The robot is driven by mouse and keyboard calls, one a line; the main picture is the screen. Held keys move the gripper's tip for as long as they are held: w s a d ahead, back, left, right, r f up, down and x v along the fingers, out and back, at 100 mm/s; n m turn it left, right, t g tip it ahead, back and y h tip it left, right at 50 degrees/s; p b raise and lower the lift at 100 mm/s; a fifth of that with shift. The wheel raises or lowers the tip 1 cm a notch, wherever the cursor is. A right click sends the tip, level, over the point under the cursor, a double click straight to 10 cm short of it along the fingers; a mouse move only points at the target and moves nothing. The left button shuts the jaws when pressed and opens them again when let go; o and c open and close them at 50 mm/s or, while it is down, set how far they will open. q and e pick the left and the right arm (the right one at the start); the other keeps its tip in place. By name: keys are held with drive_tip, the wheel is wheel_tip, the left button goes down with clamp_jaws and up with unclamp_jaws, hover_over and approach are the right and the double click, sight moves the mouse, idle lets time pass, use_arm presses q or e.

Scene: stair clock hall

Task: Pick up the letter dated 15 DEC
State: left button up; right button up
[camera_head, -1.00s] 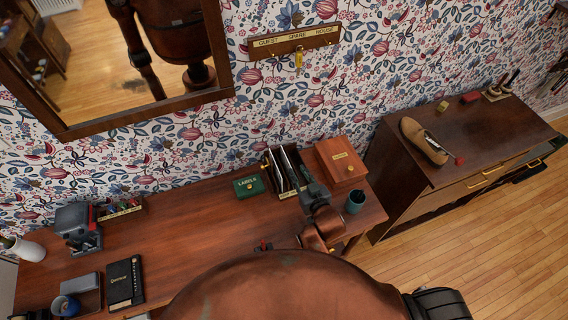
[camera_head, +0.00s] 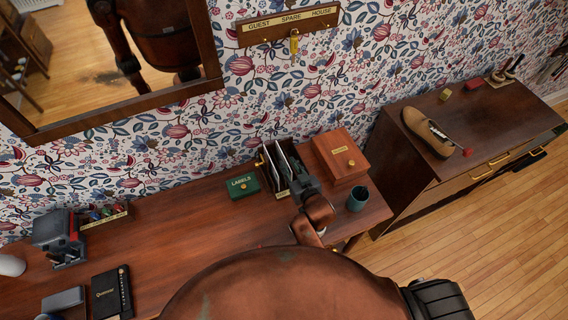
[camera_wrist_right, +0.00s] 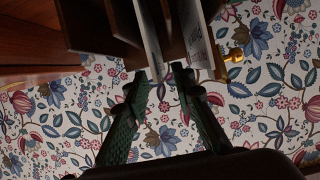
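The letter rack (camera_head: 269,181) stands at the back of the desk against the wall, with white letters (camera_head: 286,160) upright in its slots. No date can be read on them. My right gripper (camera_head: 298,184) is at the front of the rack, close to the letters. In the right wrist view, my right gripper (camera_wrist_right: 161,74) has its two green fingers apart. The lower end of one white letter (camera_wrist_right: 149,42) reaches into the gap between the fingertips. A second letter (camera_wrist_right: 197,38), with print on it, lies to the right, outside the gap. My left gripper is not in view.
A green LABELS box (camera_head: 243,186) is left of the rack. A wooden box (camera_head: 341,157) is right of it, with a teal cup (camera_head: 358,198) in front. A brass knob (camera_wrist_right: 235,55) is beside the rack. The desk's middle (camera_head: 185,225) is clear.

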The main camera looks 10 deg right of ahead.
sight(283, 155)
drive_tip(key=x, duration=0.5)
drive_tip(key=shift+w+a+r, duration=0.1)
drive_tip(key=shift+w+r, duration=0.15)
drive_tip(key=shift+r, duration=0.05)
clamp_jaws()
